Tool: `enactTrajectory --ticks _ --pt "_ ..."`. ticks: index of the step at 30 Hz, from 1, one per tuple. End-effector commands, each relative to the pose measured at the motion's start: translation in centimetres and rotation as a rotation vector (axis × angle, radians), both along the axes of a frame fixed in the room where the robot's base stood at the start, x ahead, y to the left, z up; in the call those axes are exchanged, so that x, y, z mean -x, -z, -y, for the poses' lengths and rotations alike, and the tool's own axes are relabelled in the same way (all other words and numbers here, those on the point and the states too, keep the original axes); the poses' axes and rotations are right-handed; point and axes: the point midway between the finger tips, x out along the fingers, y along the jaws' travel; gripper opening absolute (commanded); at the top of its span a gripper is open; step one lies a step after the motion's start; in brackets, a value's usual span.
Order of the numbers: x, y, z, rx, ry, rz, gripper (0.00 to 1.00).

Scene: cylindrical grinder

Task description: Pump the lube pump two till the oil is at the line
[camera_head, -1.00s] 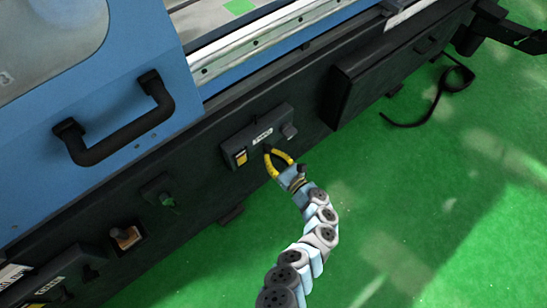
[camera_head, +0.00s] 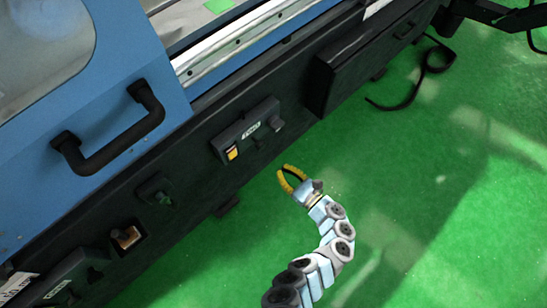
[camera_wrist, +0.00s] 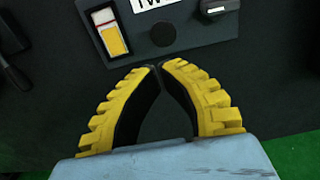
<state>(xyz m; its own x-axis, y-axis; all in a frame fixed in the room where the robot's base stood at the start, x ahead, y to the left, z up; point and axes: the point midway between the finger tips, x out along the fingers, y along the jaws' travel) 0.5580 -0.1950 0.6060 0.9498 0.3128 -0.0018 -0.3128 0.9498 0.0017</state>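The lube pump panel (camera_head: 247,131) is a dark box on the grinder's base, with a white label; in the wrist view (camera_wrist: 185,50) the label is cut off and reads "TW". A sight window (camera_head: 232,152) is at its left end; in the wrist view this window (camera_wrist: 111,36) is white above and yellow-orange below, with a thin line between them. A round black button (camera_wrist: 163,34) sits in the middle and a knob (camera_wrist: 215,8) on the right. My gripper (camera_head: 281,168) stands off the panel, over the floor in the head view. Its yellow fingertips (camera_wrist: 159,65) meet, empty, just below the button in the wrist view.
Left along the base are a green-tinted fitting (camera_head: 158,192), a recess (camera_head: 126,237) and another labelled panel (camera_head: 65,283). A door handle (camera_head: 110,140) juts out above. A black box (camera_head: 360,62) protrudes on the right. Green floor (camera_head: 420,190) is open in front; a black cable (camera_head: 415,85) lies on it.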

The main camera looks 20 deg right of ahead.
Motion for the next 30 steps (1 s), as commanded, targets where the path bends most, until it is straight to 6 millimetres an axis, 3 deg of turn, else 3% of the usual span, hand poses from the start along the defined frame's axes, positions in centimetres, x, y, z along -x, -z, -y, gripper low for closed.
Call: enactTrajectory --ticks 9,30 --pt "2.3 0.0 0.9 0.001 0.002 -0.001 0.00" --pt "2.3 0.0 0.9 0.001 0.002 0.000 0.00"
